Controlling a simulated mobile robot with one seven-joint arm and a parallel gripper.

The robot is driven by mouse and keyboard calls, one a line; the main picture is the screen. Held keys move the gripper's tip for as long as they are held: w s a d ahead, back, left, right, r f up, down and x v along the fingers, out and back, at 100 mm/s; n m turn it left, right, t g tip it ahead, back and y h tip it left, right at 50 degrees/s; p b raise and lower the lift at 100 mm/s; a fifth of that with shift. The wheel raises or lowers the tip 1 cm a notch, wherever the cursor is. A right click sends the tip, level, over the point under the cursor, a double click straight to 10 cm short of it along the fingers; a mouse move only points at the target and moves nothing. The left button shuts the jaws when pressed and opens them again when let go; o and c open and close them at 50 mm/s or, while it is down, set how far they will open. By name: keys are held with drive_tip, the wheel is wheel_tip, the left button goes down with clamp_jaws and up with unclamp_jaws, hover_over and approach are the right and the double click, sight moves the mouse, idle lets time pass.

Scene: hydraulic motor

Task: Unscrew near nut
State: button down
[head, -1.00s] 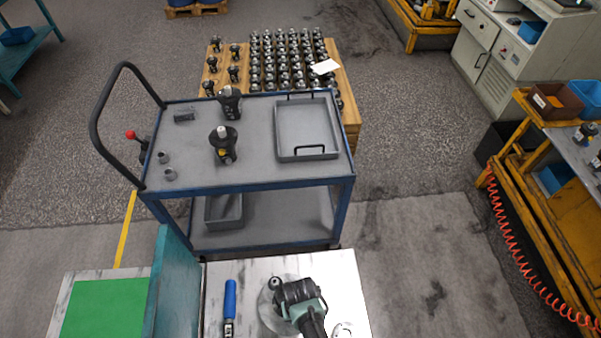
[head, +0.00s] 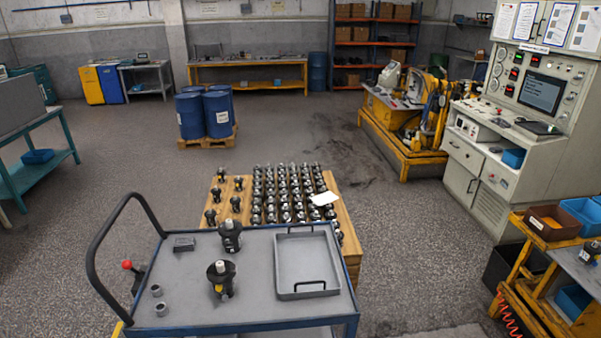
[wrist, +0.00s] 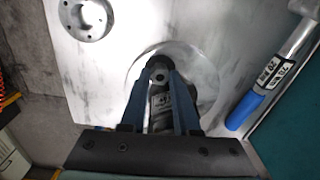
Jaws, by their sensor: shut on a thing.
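My gripper (wrist: 159,76) shows in the wrist view with two blue fingers angled together. It is shut on a small round grey metal part (wrist: 160,77) with a dark centre, which looks like a nut. Behind it, between the fingers, is a dark cylindrical motor body (wrist: 160,107), mostly hidden by the fingers. The motor is over a round plate (wrist: 205,77) on the pale metal worktop (wrist: 105,75). I cannot tell how far the nut sits on its thread. The head view shows neither my gripper nor this motor.
A blue-handled wrench (wrist: 245,110) lies right of the gripper, and a holed metal flange (wrist: 85,18) lies upper left. In the head view, a blue-grey cart (head: 195,265) carries two black motors, small grey cylinders and an empty tray (head: 307,262). A pallet of motors stands behind.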

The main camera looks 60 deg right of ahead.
drive_tip(key=n, duration=0.4)
drive_tip(key=shift+n, duration=0.4)
drive_tip(key=shift+r+n, duration=0.1)
drive_tip(key=shift+n, duration=0.4)
drive_tip(key=n, duration=0.4)
drive_tip(key=shift+b, duration=0.3)
drive_tip(key=c, duration=0.9)
unclamp_jaws()
